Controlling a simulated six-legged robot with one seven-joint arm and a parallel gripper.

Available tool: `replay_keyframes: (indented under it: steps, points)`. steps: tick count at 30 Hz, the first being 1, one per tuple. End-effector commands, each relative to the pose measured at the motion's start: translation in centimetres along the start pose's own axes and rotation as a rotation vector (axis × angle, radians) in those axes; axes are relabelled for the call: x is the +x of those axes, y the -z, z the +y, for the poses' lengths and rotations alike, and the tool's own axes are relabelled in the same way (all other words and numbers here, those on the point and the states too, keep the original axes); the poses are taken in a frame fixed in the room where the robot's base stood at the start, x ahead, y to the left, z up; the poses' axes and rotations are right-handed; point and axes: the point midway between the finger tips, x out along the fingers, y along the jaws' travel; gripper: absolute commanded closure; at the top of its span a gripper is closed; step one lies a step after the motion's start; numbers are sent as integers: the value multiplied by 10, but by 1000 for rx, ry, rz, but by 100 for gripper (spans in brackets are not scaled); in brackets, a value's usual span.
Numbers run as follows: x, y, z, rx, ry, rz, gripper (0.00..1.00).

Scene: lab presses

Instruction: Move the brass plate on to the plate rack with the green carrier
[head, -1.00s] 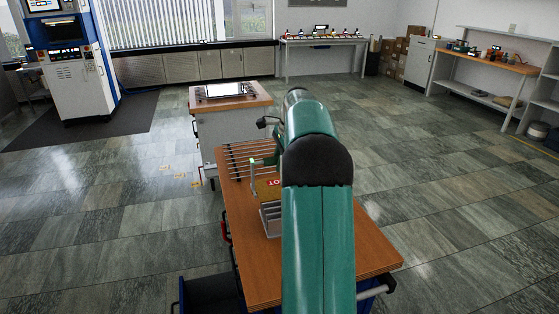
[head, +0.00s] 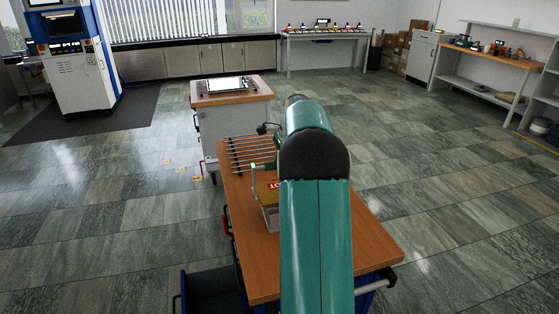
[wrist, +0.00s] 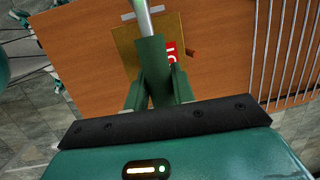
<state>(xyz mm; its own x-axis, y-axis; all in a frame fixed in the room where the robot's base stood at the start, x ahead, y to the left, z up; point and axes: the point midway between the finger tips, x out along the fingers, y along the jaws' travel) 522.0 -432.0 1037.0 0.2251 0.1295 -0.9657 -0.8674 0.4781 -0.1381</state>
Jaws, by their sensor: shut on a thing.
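The brass plate (head: 263,190), with a red label, is at the left side of my arm above the wooden bench in the head view. It also shows in the wrist view (wrist: 124,48), beyond the green carrier (wrist: 152,62). My gripper (wrist: 158,88) is shut on the carrier, and the plate appears to be borne by it. I cannot tell whether the plate touches the rack.
Parallel metal rods (head: 250,154) lie at the bench's far end and show in the wrist view (wrist: 285,45). Bare bench top (head: 253,262) lies nearer me. A separate cabinet (head: 233,125) with a wooden top stands beyond. A blue-white machine (head: 75,65) is far left.

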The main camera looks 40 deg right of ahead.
Motion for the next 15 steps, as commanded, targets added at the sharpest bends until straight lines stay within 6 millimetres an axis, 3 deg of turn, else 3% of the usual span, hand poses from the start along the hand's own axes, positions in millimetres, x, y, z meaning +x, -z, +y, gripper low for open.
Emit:
replay_keyframes:
  steps: [15]
  points:
    - [26,6,3,-1,4,2,100]
